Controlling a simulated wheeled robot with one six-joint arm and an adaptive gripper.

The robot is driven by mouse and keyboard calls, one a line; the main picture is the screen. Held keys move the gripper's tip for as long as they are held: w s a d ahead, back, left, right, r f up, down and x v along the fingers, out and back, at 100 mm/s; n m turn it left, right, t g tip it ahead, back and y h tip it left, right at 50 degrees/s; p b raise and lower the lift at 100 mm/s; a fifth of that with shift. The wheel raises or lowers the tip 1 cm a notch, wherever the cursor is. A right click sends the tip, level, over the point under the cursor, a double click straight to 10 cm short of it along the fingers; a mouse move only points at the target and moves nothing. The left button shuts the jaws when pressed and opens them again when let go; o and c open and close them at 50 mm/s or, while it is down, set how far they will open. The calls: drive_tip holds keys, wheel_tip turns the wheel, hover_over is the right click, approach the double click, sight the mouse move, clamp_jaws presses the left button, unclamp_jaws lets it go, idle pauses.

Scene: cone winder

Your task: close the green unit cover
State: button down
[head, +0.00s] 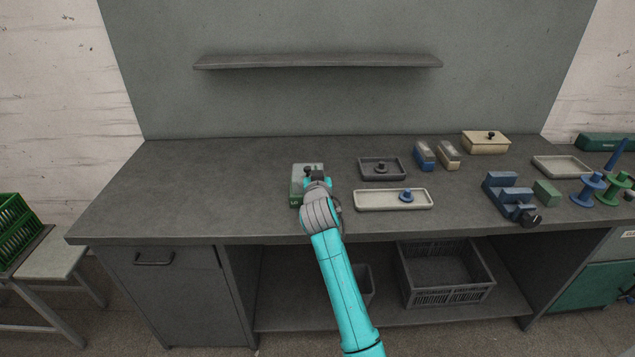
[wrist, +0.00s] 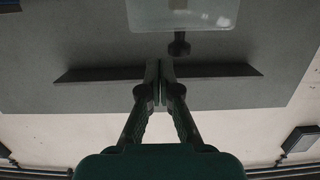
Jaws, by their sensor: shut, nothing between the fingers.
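The green unit (head: 296,187) stands on the worktop left of the bench's middle. My gripper and wrist hide its right and front parts. A pale, see-through panel (wrist: 182,14) with a dark knob (wrist: 179,46) shows at the top edge of the wrist view. It looks like the unit's cover, standing raised, but its hinge is out of view. My gripper (wrist: 166,72) is shut and empty, with its fingertips close to the knob in the picture. I cannot tell whether they touch. In the head view, my gripper (head: 317,181) is over the unit's right side.
A dark tray (head: 364,174) and a cream tray (head: 375,202) with a blue knobbed piece (head: 406,195) lie to the right. Blue and cream covered units (head: 424,155) stand farther right. A shelf (head: 318,62) hangs on the back panel. The worktop's left is clear.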

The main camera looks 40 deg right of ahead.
drive_tip(key=s+a+f+n+y, duration=0.2)
drive_tip(key=s+a+f, duration=0.4)
drive_tip(key=s, duration=0.4)
drive_tip(key=s+a+f+n+t+y, duration=0.1)
drive_tip(key=s+a+f+y, duration=0.1)
drive_tip(key=s+a+f, duration=0.65)
drive_tip(key=s+a+f+n+y, duration=0.2)
drive_tip(key=s+a+f, duration=0.25)
drive_tip(key=s, duration=0.65)
drive_tip(key=s+a+r+y, duration=0.1)
drive_tip(key=s+a+r, duration=0.1)
drive_tip(key=s, duration=0.7)
drive_tip(key=s+a+r+n+y, duration=0.1)
drive_tip(key=s+a+r, duration=0.2)
drive_tip(key=s, duration=0.7)
drive_tip(key=s+a+r+y, duration=0.1)
drive_tip(key=s+a+r, duration=0.1)
drive_tip(key=s, duration=0.8)
drive_tip(key=shift+a+r+n, duration=0.15)
drive_tip(key=shift+a+n, duration=0.1)
drive_tip(key=shift+n, duration=0.15)
drive_tip(key=c, duration=1.9)
unclamp_jaws()
drive_tip(key=shift+s, duration=0.1)
